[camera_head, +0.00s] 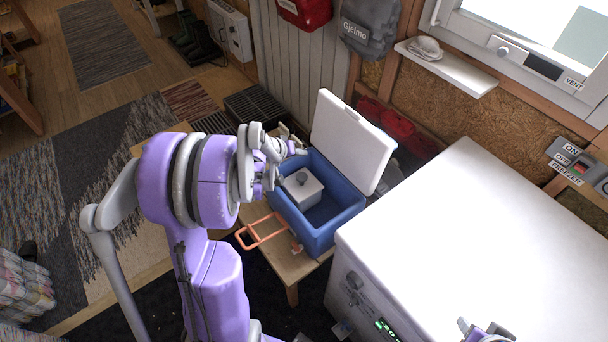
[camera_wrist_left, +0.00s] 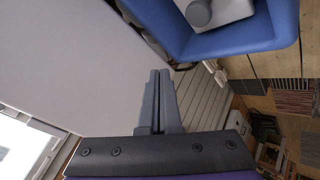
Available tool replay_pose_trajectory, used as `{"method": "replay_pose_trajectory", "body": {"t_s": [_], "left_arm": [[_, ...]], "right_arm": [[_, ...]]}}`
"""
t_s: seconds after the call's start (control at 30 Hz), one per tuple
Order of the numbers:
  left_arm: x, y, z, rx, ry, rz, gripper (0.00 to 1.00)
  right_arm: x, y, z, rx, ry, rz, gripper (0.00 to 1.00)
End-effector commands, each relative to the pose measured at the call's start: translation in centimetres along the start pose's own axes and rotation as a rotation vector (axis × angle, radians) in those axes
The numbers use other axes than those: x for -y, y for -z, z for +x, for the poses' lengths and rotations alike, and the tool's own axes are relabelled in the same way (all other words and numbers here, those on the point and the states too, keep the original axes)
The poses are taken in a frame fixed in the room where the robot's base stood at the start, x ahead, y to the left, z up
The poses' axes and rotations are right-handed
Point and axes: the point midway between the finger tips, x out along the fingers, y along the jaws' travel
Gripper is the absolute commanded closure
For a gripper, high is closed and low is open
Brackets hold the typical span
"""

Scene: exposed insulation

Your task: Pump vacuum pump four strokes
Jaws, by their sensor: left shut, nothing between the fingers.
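The task's vacuum pump appears to be the white box (camera_head: 296,192) with a round grey knob (camera_head: 302,177) on top, inside a blue cooler (camera_head: 322,235). In the left wrist view the grey knob (camera_wrist_left: 197,12) and part of the white box show at the top, inside the blue cooler wall (camera_wrist_left: 235,42). My left gripper (camera_head: 299,147) is above the cooler's back left rim, beside the open lid, apart from the knob. In the wrist view its fingers (camera_wrist_left: 159,78) are together and empty. Part of what seems my right gripper (camera_head: 482,328) shows at the bottom edge; its fingertips are unclear.
The cooler's white lid (camera_head: 352,140) stands open behind it. An orange handle (camera_head: 262,232) sticks out at its front left. The cooler rests on a wooden bench (camera_head: 290,268). A large white freezer (camera_head: 480,230) stands close on the right. Floor on the left is open, with rugs.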

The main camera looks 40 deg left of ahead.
Motion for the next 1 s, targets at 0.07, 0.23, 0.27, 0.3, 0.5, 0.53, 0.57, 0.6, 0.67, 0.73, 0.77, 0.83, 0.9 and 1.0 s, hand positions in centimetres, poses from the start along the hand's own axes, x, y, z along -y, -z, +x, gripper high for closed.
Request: {"method": "replay_pose_trajectory", "body": {"t_s": [0.07,0.23,0.27,0.3,0.5,0.53,0.57,0.6,0.67,0.73,0.77,0.83,0.9,1.0], "left_arm": [[0.0,0.0,0.0,0.000,0.000,0.000,1.00],[0.0,-0.1,0.0,0.001,0.001,0.001,1.00],[0.1,-0.1,0.1,0.001,0.001,0.001,1.00],[0.1,-0.1,0.1,0.001,0.001,0.001,1.00],[0.9,-0.9,1.0,0.002,0.002,0.001,1.00],[1.0,-1.1,1.2,0.002,0.003,0.001,1.00],[1.2,-1.2,1.5,0.003,0.003,0.001,1.00],[1.5,-1.5,1.8,0.003,0.003,0.001,1.00],[1.9,-1.9,2.4,0.003,0.003,0.001,1.00],[2.5,-2.5,3.1,0.004,0.003,0.001,1.00],[2.7,-2.8,3.5,0.005,0.003,0.002,1.00],[3.2,-3.3,4.2,0.004,0.003,0.002,1.00],[3.7,-3.8,4.9,0.004,0.003,0.002,1.00],[4.3,-4.4,5.7,0.003,0.003,0.001,1.00]], "right_arm": [[0.0,0.0,0.0,0.000,0.000,0.000,0.50],[0.0,-0.1,0.0,0.001,0.000,0.000,0.50],[0.0,-0.1,0.1,0.001,0.000,0.000,0.50],[0.0,-0.2,0.1,0.002,0.000,0.000,0.50],[0.0,-1.1,0.7,0.011,0.000,0.000,0.50],[0.0,-1.3,0.8,0.013,0.000,0.000,0.50],[0.0,-1.5,1.0,0.016,0.000,0.000,0.50],[0.0,-1.8,1.2,0.019,0.000,0.000,0.50],[0.0,-2.4,1.6,0.024,0.000,0.000,0.50],[0.0,-3.0,2.1,0.030,0.000,0.000,0.50],[0.0,-3.3,2.3,0.032,0.000,0.000,0.50],[0.0,-3.9,2.8,0.038,0.000,0.000,0.50],[0.0,-4.6,3.4,0.043,0.000,0.000,0.50],[0.0,-5.4,4.1,0.050,0.000,0.000,0.50]]}}
